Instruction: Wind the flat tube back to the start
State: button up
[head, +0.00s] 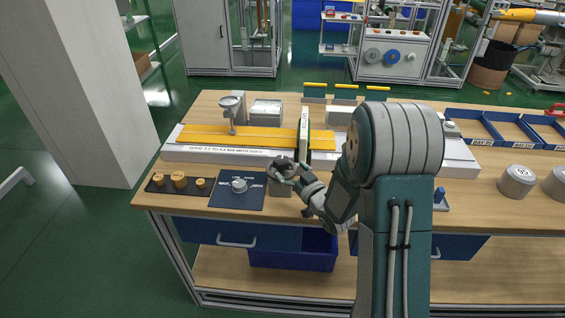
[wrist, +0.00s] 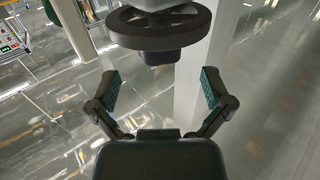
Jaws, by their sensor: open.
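My gripper (head: 284,174) is at the bench's front edge, beside a small grey block with a dark wheel on top. In the wrist view my open gripper (wrist: 162,84) has one finger on each side, nothing between them. A dark handwheel (wrist: 195,27) with a short dark block under it (wrist: 150,58) shows just beyond the fingertips. I see no contact. My arm hides the bed's middle right.
Left of my gripper are a dark blue panel with a knob (head: 238,186) and a black tray of brass weights (head: 178,183). Blue trays (head: 470,128) and grey cylinders (head: 517,180) stand at the right. A blue bin (head: 292,256) is below the bench top.

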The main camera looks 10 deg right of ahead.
jog(key=v, duration=0.7)
jog(key=g+h, duration=0.2)
jog(key=g, duration=0.2)
send_near(283, 161)
jog(key=x, duration=1.1)
jog(key=c, duration=1.1)
